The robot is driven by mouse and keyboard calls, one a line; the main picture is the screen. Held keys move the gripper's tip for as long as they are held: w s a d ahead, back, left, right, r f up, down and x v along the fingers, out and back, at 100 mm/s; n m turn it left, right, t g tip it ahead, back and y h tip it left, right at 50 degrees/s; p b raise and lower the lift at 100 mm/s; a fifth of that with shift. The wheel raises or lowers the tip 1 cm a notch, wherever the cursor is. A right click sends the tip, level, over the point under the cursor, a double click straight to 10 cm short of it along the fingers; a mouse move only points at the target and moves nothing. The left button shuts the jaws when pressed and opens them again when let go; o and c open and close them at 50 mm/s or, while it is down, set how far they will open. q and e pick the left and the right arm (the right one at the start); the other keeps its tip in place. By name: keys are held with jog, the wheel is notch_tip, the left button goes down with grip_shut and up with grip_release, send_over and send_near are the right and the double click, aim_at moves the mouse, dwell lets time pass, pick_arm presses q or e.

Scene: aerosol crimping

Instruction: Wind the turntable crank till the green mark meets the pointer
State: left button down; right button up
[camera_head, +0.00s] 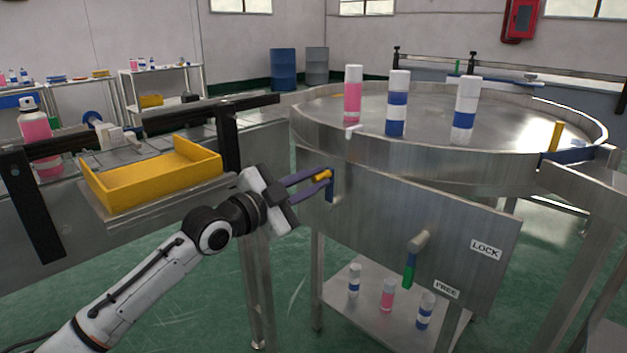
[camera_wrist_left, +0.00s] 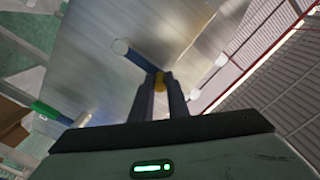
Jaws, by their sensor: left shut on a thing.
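The turntable (camera_head: 340,115) is a large round metal table with a raised rim. Its crank is a blue arm (camera_head: 331,190) with a yellow knob (camera_head: 325,174) on the grey front panel (camera_head: 370,215). My left gripper (camera_head: 322,177) is shut on the yellow knob; the blue crank arm (camera_wrist_left: 138,57) and the knob (camera_wrist_left: 159,82) also show in the left wrist view. A small white piece (camera_head: 351,131) sits at the near rim; I cannot tell if it is the pointer. I make out no green mark on the turntable. My right gripper is out of view.
A green-handled lever (camera_head: 409,272) hangs down on the panel near the FREE label (camera_head: 446,289), away from LOCK (camera_head: 485,250). Cans (camera_head: 397,105) stand on the turntable and on a shelf below. A yellow tray (camera_head: 150,182) is left of my gripper.

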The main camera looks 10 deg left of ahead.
pick_arm(q)
jog(key=shift+a, duration=0.15)
jog(key=c, duration=1.7)
grip_release()
